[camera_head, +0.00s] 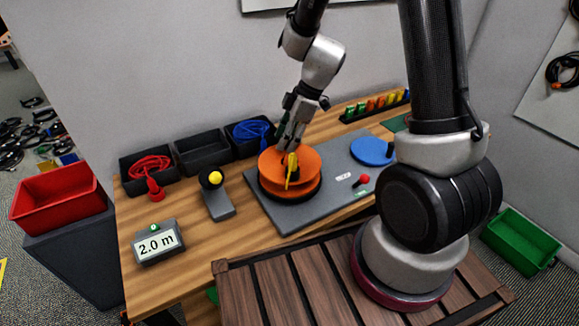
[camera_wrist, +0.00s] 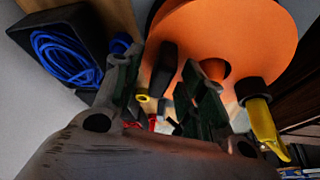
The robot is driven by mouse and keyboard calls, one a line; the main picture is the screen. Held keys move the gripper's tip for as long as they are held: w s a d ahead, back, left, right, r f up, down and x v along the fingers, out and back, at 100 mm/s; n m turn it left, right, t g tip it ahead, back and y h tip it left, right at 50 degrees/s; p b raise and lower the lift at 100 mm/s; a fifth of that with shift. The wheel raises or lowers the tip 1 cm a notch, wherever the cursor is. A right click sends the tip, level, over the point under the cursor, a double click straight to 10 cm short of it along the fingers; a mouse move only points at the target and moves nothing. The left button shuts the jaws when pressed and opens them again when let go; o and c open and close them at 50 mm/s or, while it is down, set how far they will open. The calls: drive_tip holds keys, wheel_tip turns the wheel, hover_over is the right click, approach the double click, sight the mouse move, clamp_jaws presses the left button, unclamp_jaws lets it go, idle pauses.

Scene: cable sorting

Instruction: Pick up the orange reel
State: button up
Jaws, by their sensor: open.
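The orange reel (camera_head: 303,161) sits on a dark round base on the grey plate at the middle of the table. A yellow handle (camera_head: 291,170) shows against it. My gripper (camera_head: 289,148) is above and at the reel's hub, pointing down. In the wrist view my gripper (camera_wrist: 160,68) has its fingers apart, with a dark upright part between or behind them. The orange reel (camera_wrist: 245,35) fills the upper right there, and the yellow handle (camera_wrist: 262,122) with its black collar is right of the fingers. Whether the fingers touch the reel cannot be told.
Black bins stand at the back left, one with a red cable (camera_head: 150,166), one with a blue cable (camera_head: 250,131). A blue disc (camera_head: 372,151) and red knob (camera_head: 364,179) share the grey plate (camera_head: 325,203). A 2.0 m display (camera_head: 157,241) stands front left.

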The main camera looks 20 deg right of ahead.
clamp_jaws()
drive_tip(key=shift+r, duration=0.15)
